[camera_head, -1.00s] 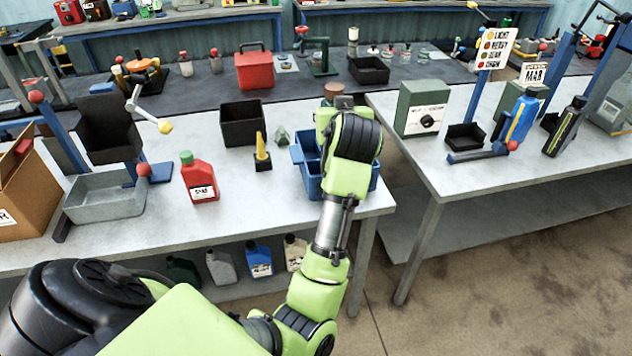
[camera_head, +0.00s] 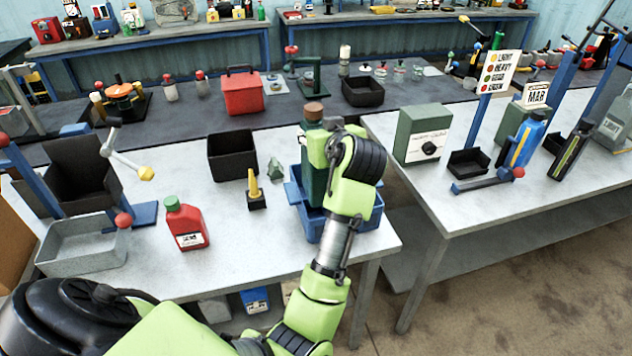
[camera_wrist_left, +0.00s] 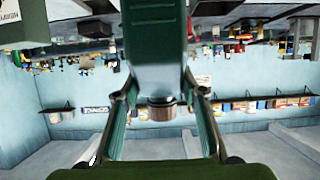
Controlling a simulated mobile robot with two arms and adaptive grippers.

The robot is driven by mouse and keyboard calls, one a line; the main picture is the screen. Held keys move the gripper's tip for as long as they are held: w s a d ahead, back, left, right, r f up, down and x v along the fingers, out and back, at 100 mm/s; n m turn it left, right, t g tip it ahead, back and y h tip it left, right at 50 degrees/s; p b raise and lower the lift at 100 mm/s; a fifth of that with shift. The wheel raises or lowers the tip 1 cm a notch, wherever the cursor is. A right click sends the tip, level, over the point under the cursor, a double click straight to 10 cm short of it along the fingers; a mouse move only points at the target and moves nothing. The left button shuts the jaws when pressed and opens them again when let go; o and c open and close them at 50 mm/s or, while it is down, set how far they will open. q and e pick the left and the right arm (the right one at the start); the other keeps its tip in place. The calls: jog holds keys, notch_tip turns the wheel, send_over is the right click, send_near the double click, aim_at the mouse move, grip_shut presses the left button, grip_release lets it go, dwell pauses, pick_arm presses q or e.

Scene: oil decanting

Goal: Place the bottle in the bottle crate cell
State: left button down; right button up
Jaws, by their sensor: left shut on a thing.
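A green bottle (camera_head: 314,170) with a brown cap stands upright in my left gripper (camera_head: 328,140). The gripper is shut on it below the cap. In the left wrist view, the bottle (camera_wrist_left: 155,40) fills the space between both fingers of my left gripper (camera_wrist_left: 158,105). The blue bottle crate (camera_head: 340,232) sits at the table's right front corner. The bottle's lower end overlaps the crate's rear left part in the head view. I cannot tell whether it is inside a cell or above it. My forearm hides part of the crate. My right gripper is not in view.
A green dispenser box (camera_head: 424,134) stands on the right table (camera_head: 470,205). A gap separates this table from mine.

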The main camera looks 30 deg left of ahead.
aim_at(316, 176)
pick_arm(q)
notch_tip(316, 176, down, 9)
jog(key=shift+w+a+r+p, duration=0.1)
jog(key=shift+r+p, duration=0.05)
jog(key=shift+p, duration=0.8)
notch_tip(316, 176, down, 4)
jog(key=shift+r+p, duration=0.2)
jog(key=shift+p, duration=0.25)
jog(key=c, duration=1.7)
grip_release()
jog(key=shift+f, duration=0.3)
jog(key=o, duration=0.4)
jog(key=shift+r, duration=0.1)
